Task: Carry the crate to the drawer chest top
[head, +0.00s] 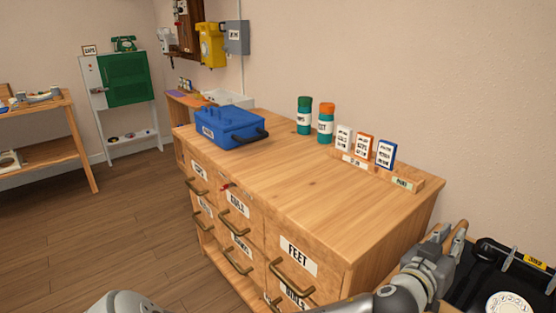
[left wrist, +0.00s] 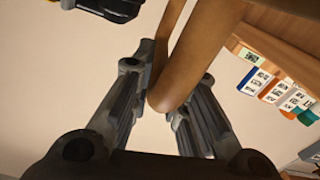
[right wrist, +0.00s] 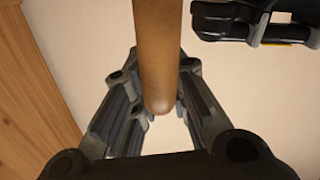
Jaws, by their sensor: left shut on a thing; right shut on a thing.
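The drawer chest (head: 300,180) is wooden, with a broad top that has clear space in its middle and near end. The crate shows only in part at the lower right of the head view, with its brown handle (head: 458,241) and a black dial phone (head: 490,278) beside it. My left gripper (head: 447,246) is shut on a crate handle, whose rounded brown bar (left wrist: 185,70) passes between the fingers in the left wrist view. My right gripper (right wrist: 158,108) is shut on another brown handle bar (right wrist: 157,50); it is outside the head view. Most of the crate is hidden or out of frame.
On the chest top, a blue toolbox (head: 228,127) stands at the far left. Two capped canisters (head: 326,122) and a wooden rack (head: 375,170) of small boxes line the wall side. Drawer handles (head: 292,277) protrude from the front. Open floor (head: 110,240) lies left.

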